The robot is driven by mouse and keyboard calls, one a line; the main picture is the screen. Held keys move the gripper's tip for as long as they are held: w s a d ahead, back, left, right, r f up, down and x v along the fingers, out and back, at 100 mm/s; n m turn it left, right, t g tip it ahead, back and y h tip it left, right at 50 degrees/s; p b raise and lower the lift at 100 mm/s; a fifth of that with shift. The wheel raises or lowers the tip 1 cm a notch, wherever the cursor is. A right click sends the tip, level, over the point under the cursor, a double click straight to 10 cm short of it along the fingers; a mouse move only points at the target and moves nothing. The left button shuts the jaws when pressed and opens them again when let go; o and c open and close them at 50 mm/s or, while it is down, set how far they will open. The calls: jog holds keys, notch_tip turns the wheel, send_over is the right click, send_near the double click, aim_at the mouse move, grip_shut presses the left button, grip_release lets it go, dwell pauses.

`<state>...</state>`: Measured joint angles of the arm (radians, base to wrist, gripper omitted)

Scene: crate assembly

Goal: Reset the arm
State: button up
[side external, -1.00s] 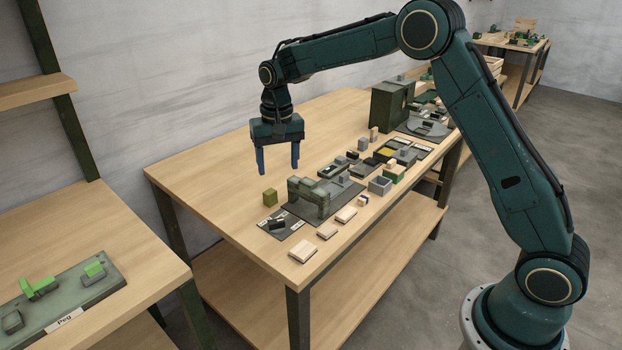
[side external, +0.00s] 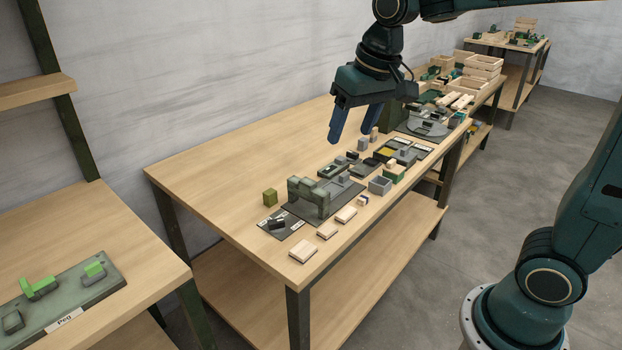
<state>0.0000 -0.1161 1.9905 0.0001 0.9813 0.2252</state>
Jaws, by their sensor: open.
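My gripper (side external: 352,137) has two blue fingers that are apart, with nothing between them. It hangs tilted in the air above the back right part of the long wooden table (side external: 225,160). Part of my arm runs out of the top of the picture. The gripper touches none of these. It hides part of a dark green box behind it.
Small wooden blocks (side external: 303,251) lie along the table's front edge. Grey and green parts, a grey open box (side external: 380,186) and a round dark plate (side external: 427,127) sit farther right. Wooden crates (side external: 484,66) stand at the back. The table's left rear is clear. A side table holds a peg board (side external: 75,290).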

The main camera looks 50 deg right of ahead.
jog(key=s+f+n+t, duration=0.2)
jog(key=s, duration=1.5)
jog(key=shift+f+n, duration=0.25)
jog(key=shift+n, duration=0.05)
